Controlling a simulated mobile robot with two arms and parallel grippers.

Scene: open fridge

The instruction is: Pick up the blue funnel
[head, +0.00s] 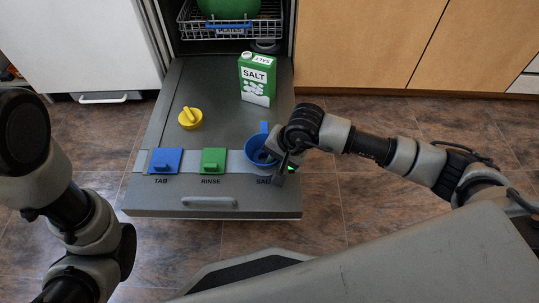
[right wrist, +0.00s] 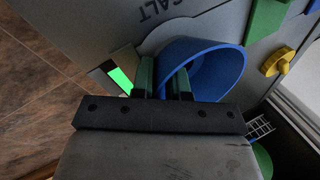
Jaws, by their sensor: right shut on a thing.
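The blue funnel (head: 255,159) is over the SALT spot at the right front of the open dishwasher door (head: 217,130). My right gripper (head: 286,164) is at the funnel's right side. In the right wrist view the wide blue funnel (right wrist: 222,62) opens beside the fingers. My right gripper (right wrist: 163,78) is shut on its rim there. I cannot tell whether the funnel still touches the door. My left arm shows at the left of the head view, but its gripper is out of view.
A green salt box (head: 257,80) stands on the door, with a yellow knobbed piece (head: 190,118) to its left. A blue TAB lid (head: 165,161) and a green RINSE lid (head: 213,161) lie left of the funnel. A rack (head: 231,25) is behind. Floor is free at right.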

